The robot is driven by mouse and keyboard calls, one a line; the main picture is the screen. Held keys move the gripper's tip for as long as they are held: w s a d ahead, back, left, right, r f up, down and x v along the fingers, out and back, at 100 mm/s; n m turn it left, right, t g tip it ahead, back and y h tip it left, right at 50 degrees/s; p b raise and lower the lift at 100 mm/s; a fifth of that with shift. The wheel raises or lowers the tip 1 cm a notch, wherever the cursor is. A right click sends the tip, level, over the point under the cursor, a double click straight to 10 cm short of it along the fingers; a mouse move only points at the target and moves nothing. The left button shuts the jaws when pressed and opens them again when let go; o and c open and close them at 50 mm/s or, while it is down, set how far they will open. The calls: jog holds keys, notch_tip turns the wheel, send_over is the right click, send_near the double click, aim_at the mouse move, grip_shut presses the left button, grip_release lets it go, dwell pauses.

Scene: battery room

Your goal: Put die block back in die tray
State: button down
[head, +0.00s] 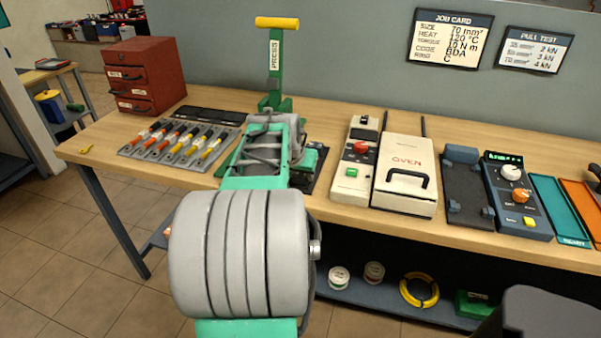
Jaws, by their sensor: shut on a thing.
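A long black tray (212,122) with dark recessed sections lies at the back left of the bench; it looks like the die tray. My gripper (268,138) is over the bench in front of the green press (275,80), to the right of the tray. My own wrist covers most of it, and its fingertips are hidden. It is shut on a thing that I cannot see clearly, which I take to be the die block. The press has an upright green lever with a yellow handle. Its base is partly hidden behind my arm.
A grey rack (135,152) of coloured-handled tools lies in front of the black tray. A red drawer cabinet (150,75) stands at the left. A red-buttoned device (357,155), the white oven (406,170) and a control box (520,200) stand to the right.

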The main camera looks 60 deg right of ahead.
jog(key=shift+f, duration=0.15)
jog(key=c, duration=0.9)
grip_release()
jog(key=shift+o, duration=0.2)
jog(key=shift+a+r, duration=0.2)
jog(key=shift+r, duration=0.3)
jog(key=v, duration=1.1)
jog(key=w+a+f+n+t+y, duration=0.1)
jog(key=w+a+f+n, duration=0.2)
jog(key=w+a, duration=0.4)
jog(key=w+a+f+n+t+y, duration=0.1)
jog(key=w+a+f+n+y, duration=0.2)
jog(key=a, duration=0.6)
jog(key=a+f+n+y, duration=0.1)
jog(key=a+f+n, duration=0.2)
jog(key=a, duration=0.6)
jog(key=s+a+f+n+y, duration=0.1)
jog(key=a+f+n, duration=0.3)
jog(key=a, duration=0.4)
jog(key=a+f+n+g, duration=0.1)
jog(key=a+f+n, duration=0.2)
jog(key=a, duration=0.6)
jog(key=shift+s+a+f+n+y, duration=0.2)
jog(key=shift+s+a+n+y, duration=0.1)
jog(key=shift+y, duration=0.1)
